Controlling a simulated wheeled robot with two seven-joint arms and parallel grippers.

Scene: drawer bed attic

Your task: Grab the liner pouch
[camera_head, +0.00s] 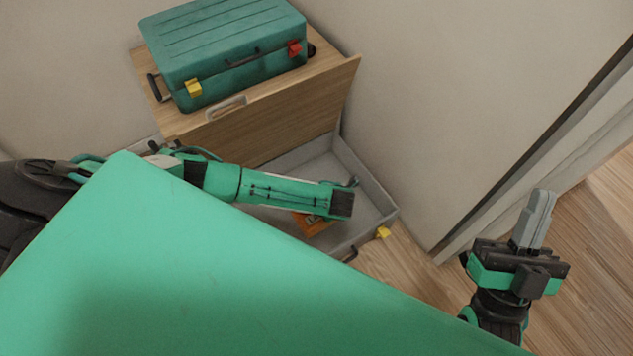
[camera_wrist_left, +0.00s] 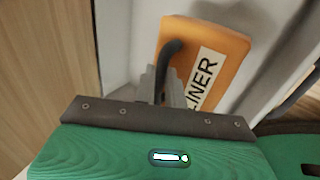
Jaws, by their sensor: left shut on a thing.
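The liner pouch (camera_wrist_left: 208,36) is orange, with a white label reading "LINER" and a dark curved handle. In the head view the pouch (camera_head: 314,228) shows partly under my left arm, inside the open grey drawer (camera_head: 362,172). My left gripper (camera_wrist_left: 164,88) is shut on the pouch at its dark handle, as the left wrist view shows. In the head view its fingers are hidden under the arm. My right gripper (camera_head: 533,222) is out to the right over the wooden floor, its grey fingers together and empty.
A teal case (camera_head: 225,50) with yellow and red latches lies on the wooden top above the drawer. A yellow block (camera_head: 383,232) sits at the drawer's front corner. A wall stands right of the drawer. The floor at the right is clear.

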